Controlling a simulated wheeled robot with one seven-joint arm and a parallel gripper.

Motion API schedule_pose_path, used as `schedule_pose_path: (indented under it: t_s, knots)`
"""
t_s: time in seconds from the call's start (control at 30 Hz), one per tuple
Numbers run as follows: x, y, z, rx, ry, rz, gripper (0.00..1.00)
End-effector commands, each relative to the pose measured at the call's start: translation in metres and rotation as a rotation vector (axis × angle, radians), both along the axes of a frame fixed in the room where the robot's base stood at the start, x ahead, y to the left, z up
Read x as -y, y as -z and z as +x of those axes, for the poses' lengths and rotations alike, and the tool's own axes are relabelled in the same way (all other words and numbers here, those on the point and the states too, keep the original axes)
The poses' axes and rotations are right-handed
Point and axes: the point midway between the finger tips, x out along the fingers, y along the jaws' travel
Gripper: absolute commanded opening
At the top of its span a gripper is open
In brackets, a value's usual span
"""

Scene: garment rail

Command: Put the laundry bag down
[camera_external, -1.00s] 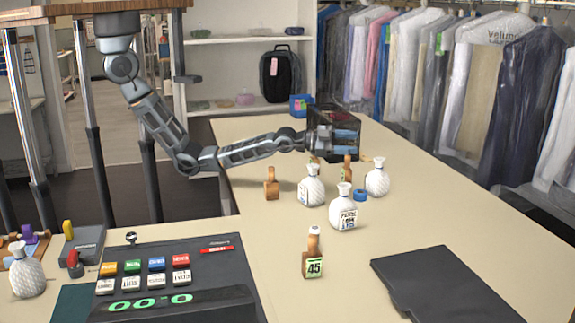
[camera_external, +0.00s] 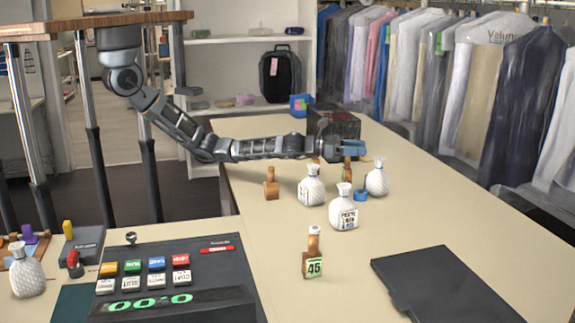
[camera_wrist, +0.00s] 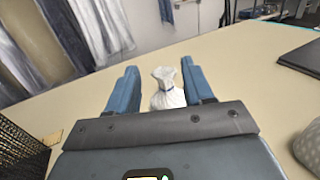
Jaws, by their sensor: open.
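Several white quilted bags with tied necks stand on the counter: one at the right (camera_external: 377,178), one at the left (camera_external: 312,187) and one in front with a printed label (camera_external: 344,210). My gripper (camera_external: 360,148) is open, with its blue fingers level just above and left of the right bag in the external view. Another pale bag (camera_wrist: 308,146) is cut off at the right edge there.
A black wire basket (camera_external: 346,122) stands behind my gripper. Wooden tag stands (camera_external: 271,186), one marked 45 (camera_external: 313,264), and a blue roll (camera_external: 360,195) are near the bags. A dark folder (camera_external: 445,285) lies at the front right.

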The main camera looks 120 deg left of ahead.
Motion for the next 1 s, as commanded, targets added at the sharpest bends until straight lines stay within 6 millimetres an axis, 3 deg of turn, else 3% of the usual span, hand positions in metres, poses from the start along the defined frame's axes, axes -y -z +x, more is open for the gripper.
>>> schedule_pose_path:
  t_s: [0.03,0.1,0.23,0.67,1.0]
  knots:
    - [0.003,0.016,0.0,-0.006,0.001,-0.011,0.51]
    - [0.003,0.028,0.001,-0.005,0.002,-0.012,0.51]
    - [0.002,0.04,0.002,-0.002,0.002,-0.01,0.51]
    - [-0.01,0.043,0.03,-0.001,0.004,-0.011,0.51]
    - [-0.028,0.046,0.065,-0.002,0.002,-0.012,0.51]
